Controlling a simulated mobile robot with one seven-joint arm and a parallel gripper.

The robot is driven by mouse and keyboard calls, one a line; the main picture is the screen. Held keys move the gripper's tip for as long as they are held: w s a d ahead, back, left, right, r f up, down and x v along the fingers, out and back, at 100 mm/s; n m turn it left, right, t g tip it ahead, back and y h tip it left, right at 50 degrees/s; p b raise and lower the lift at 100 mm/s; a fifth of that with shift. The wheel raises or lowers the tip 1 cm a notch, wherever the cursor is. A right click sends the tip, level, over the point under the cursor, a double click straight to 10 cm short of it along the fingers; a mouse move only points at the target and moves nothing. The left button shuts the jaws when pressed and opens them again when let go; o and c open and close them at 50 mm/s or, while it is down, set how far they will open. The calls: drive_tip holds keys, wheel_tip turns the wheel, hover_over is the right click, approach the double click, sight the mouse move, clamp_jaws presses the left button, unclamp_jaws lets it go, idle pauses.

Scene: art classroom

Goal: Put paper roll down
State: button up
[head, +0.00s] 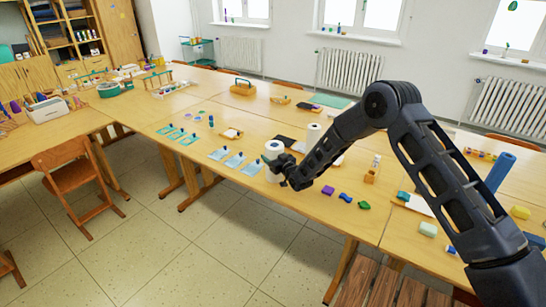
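A white paper roll (273,147) stands upright at the front edge of the long wooden table (230,180), near the middle of the head view. My gripper (279,164) is at its right side, with the dark fingers across the roll's middle, and appears shut on it. The fingers hide part of the roll. Whether the roll's base touches the tabletop is too small to tell.
Blue-and-white cards (234,160) lie just left of the roll. A dark flat item (284,142) lies behind it. Purple, blue and green pieces (345,197) lie to the right. A wooden chair (75,180) stands at the left on open tiled floor.

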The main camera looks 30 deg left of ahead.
drive_tip(key=shift+f, duration=0.1)
drive_tip(key=o, duration=1)
drive_tip(key=shift+d, duration=0.2)
drive_tip(key=v, duration=1.1)
drive_tip(key=shift+s+d, duration=0.2)
drive_tip(key=shift+d, duration=0.05)
